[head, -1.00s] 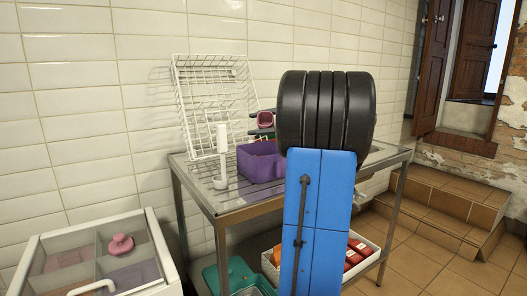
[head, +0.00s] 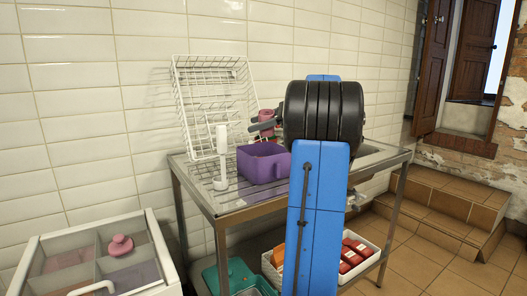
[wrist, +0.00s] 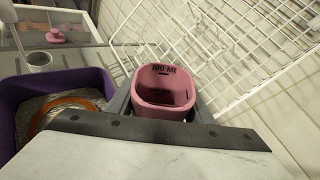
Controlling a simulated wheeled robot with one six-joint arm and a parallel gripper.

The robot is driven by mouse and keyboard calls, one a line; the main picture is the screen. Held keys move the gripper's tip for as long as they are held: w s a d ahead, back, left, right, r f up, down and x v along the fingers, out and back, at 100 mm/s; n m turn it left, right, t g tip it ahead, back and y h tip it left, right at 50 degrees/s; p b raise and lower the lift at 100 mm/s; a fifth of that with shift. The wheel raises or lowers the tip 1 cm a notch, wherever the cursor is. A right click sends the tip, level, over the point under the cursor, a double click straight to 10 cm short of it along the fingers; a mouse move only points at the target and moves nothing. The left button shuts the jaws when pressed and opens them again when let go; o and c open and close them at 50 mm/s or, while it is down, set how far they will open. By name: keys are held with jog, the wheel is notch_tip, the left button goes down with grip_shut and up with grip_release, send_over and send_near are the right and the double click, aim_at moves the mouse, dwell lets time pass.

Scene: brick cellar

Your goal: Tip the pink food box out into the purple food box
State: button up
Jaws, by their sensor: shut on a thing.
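The pink food box (head: 266,116) is in the grip of my gripper (head: 260,122), above the back of the purple food box. In the wrist view, the pink box (wrist: 165,88) sits between the grey fingers. Its open mouth faces the camera, markings show on its inner wall, and I see no contents in it. The purple food box (head: 262,165) stands upright on the metal table; its near wall hides its inside in the head view. In the wrist view, the purple box (wrist: 12,120) is at the left, with an orange ring and something pale inside, partly hidden by my gripper.
A white wire rack (head: 200,110) leans by the tiled wall behind the purple box. A white upright holder (head: 222,160) stands left of it. The metal table (head: 240,207) has a lower shelf with a teal tub (head: 240,275) and a white crate (head: 372,258). A divided white drawer (head: 150,255) is at lower left.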

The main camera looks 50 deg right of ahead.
notch_tip(320, 180, up, 6)
jog(key=w+d+m+g+y, duration=0.1)
jog(key=m, duration=0.1)
jog(key=shift+d+r, duration=0.15)
jog(key=shift+d, duration=0.1)
dwell(0.7)
jog(key=shift+d, duration=0.1)
dwell(0.4)
